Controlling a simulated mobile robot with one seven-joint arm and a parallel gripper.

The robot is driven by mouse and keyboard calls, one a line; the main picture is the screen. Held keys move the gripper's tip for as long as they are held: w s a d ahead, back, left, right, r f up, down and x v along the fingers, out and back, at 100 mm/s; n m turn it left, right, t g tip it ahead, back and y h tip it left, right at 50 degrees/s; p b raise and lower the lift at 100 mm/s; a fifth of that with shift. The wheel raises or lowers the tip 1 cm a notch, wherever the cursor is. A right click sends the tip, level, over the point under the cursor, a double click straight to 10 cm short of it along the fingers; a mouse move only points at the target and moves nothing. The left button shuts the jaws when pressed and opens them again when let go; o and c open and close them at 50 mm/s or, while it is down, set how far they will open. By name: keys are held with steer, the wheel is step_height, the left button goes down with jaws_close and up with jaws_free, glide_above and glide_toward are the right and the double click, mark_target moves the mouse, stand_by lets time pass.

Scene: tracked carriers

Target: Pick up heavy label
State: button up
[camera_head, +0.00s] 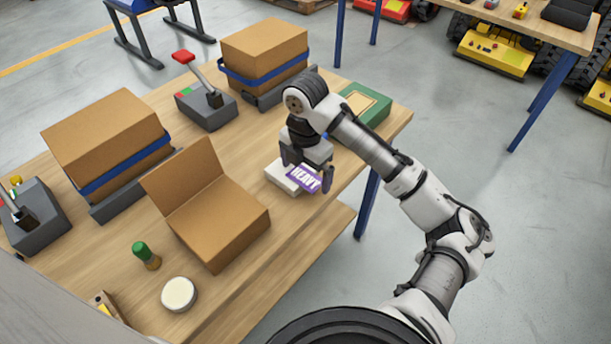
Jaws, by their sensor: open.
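The heavy label (304,178) is a purple piece with white "HEAVY" lettering. It lies on or against a small white block or stack (284,174) on the wooden table, right of the middle. My gripper (308,180) is open and points down right over the label, with one finger at its left and the other at its right. The gripper body hides part of the white block's back edge. I cannot tell whether the fingers touch the label.
An open cardboard box (222,228) stands left of the gripper. A green box (364,106) is behind it. Two strapped cardboard boxes (105,135) (262,50), lever boxes (207,106), a green-capped bottle (146,255) and a round white tub (179,293) share the table (290,245).

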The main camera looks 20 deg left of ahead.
steer(key=shift+f, duration=0.1)
stand_by(0.3)
steer(key=c, duration=1)
